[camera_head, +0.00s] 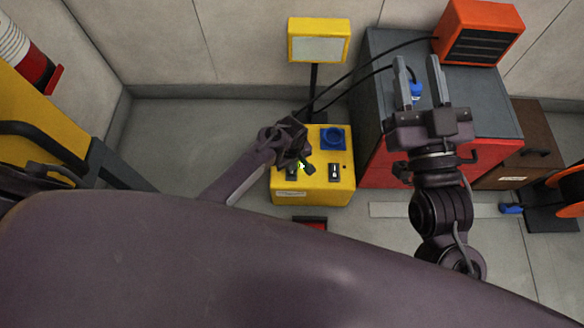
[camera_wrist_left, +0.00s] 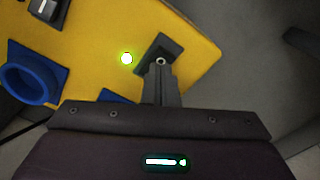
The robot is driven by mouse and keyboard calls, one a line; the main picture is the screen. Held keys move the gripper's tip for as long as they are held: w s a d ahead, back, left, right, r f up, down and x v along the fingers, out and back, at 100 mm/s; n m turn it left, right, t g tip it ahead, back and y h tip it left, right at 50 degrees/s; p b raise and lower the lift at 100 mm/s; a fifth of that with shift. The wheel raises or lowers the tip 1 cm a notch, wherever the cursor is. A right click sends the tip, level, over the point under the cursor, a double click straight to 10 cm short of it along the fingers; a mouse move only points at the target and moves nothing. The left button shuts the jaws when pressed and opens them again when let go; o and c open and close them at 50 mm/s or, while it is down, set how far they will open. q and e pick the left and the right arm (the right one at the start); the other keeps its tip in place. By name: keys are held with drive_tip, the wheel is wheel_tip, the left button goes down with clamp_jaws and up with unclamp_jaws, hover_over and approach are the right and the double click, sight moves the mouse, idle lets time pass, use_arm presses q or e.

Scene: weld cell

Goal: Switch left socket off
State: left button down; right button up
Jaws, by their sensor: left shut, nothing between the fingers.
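A yellow socket box (camera_head: 313,190) stands on the floor and fills the upper left of the left wrist view (camera_wrist_left: 90,45). The left switch plate (camera_head: 291,173) is dark, beside a lit green lamp (camera_head: 302,166); both also show in the left wrist view, plate (camera_wrist_left: 173,48) and lamp (camera_wrist_left: 126,58). My left gripper (camera_wrist_left: 160,65) is shut and empty, its tips over the left switch; contact cannot be told. The switch lever is hidden. The blue left socket (camera_wrist_left: 112,96) is mostly hidden behind my gripper. My right gripper (camera_head: 418,72) is open and empty.
The right blue socket (camera_head: 333,138) and right switch (camera_head: 335,172) sit beside the left pair. A yellow-framed panel (camera_head: 318,45) rises behind the box. A grey and red cabinet (camera_head: 385,150) with an orange unit (camera_head: 480,30) stands at the right.

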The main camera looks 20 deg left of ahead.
use_arm(q)
drive_tip(key=shift+f+b, duration=0.7)
drive_tip(key=shift+f, duration=0.35)
drive_tip(key=shift+r, duration=0.15)
idle(0.3)
wheel_tip(320, 180, up, 7)
drive_tip(key=p, duration=0.8)
idle(0.5)
